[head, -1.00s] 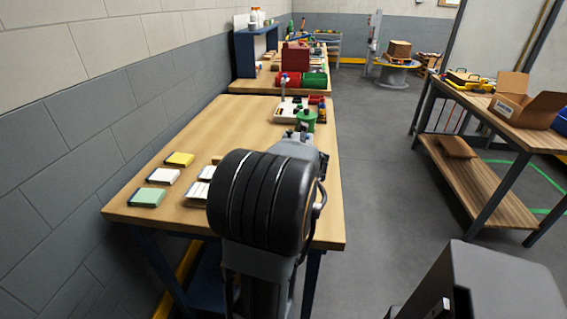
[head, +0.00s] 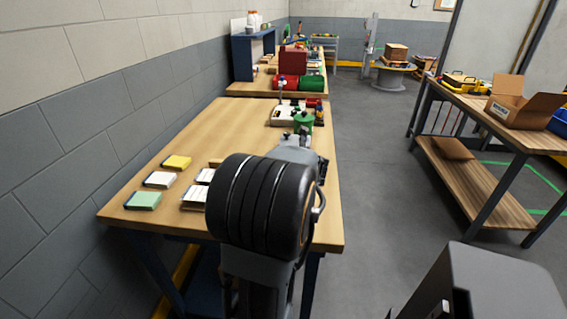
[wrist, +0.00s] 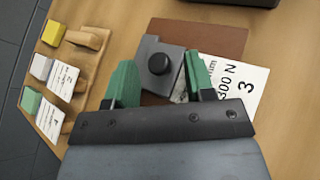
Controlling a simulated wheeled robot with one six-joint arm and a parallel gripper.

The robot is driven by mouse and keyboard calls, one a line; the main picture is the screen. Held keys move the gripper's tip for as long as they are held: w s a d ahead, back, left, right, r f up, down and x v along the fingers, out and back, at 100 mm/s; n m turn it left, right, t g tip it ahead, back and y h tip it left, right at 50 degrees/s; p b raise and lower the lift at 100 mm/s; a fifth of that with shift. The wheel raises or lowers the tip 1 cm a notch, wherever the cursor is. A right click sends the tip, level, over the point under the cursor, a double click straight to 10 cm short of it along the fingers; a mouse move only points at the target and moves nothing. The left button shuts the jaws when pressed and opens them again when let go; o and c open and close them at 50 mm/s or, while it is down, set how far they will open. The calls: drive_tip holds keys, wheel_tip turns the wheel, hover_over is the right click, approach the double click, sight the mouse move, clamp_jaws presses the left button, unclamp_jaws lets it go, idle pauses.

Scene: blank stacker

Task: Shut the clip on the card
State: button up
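In the wrist view my gripper (wrist: 161,82) has its two green fingers spread apart, with a gap between them. A grey clip plate with a round black knob (wrist: 159,64) lies just beyond and between the fingertips, on a brown board (wrist: 223,38). The white card (wrist: 248,82), printed "300 N 3", lies at the right, partly behind the right finger. Whether the clip presses on the card is hidden by that finger. In the head view my arm hides the clip and the card.
At the wrist view's left, a wooden rack (wrist: 91,68) holds pale cards beside yellow, white and green blocks. In the head view, a white tray (head: 284,117) stands farther back on the bench (head: 232,125). The grey wall (head: 60,150) borders the bench's left.

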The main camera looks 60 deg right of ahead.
drive_tip(key=p+v, duration=0.2)
drive_tip(key=v, duration=1.1)
drive_tip(key=shift+s+a, duration=0.3)
